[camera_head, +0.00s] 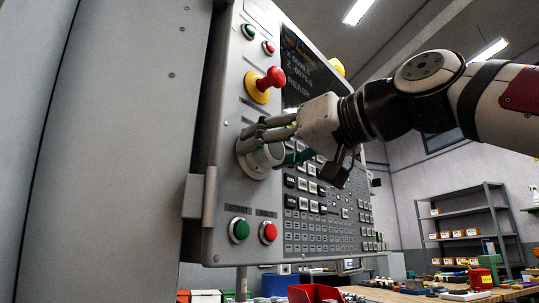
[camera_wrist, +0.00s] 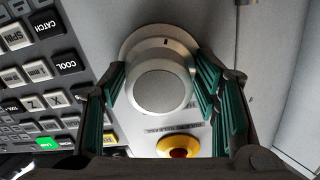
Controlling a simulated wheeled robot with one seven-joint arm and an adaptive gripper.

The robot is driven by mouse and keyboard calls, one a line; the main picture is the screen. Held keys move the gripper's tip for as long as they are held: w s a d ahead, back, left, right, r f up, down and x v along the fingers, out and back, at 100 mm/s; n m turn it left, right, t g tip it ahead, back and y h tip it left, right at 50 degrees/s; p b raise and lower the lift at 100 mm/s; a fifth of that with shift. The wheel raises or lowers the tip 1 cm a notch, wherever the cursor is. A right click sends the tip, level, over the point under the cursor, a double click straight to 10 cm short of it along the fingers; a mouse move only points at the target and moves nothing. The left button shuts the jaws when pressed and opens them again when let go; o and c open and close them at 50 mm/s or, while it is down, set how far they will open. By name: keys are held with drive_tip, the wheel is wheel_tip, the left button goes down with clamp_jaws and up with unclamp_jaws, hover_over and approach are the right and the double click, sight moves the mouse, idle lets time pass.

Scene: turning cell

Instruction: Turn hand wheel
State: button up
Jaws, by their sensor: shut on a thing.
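The hand wheel (camera_head: 258,160) is a round grey knob on the left part of the control panel (camera_head: 223,205), below the red mushroom button. My gripper (camera_head: 275,140) is at the wheel from the right, its fingers shut on it. In the wrist view the wheel (camera_wrist: 158,88) sits between the two green-padded fingers of my gripper (camera_wrist: 163,95), one on each side. A dark mark shows on the silver ring behind the knob. In the head view the fingers hide part of the wheel.
A red mushroom button (camera_head: 270,78) on a yellow base is just above the wheel. A green button (camera_head: 239,230) and a red button (camera_head: 268,232) are below. Keypad keys (camera_head: 325,225) lie to the right. A shelf (camera_head: 465,225) and a cluttered workbench (camera_head: 410,293) stand farther back.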

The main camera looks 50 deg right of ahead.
drive_tip(key=shift+w+f+n, duration=0.1)
drive_tip(key=shift+f+n, duration=0.1)
drive_tip(key=shift+n, duration=0.1)
drive_tip(key=o, duration=0.9)
drive_tip(key=shift+c, duration=0.2)
drive_tip(key=shift+r, duration=0.1)
drive_tip(key=shift+s, duration=0.3)
drive_tip(key=s+a, duration=0.1)
drive_tip(key=s, duration=1)
drive_tip(key=shift+s, duration=0.25)
drive_tip(key=shift+w, duration=0.1)
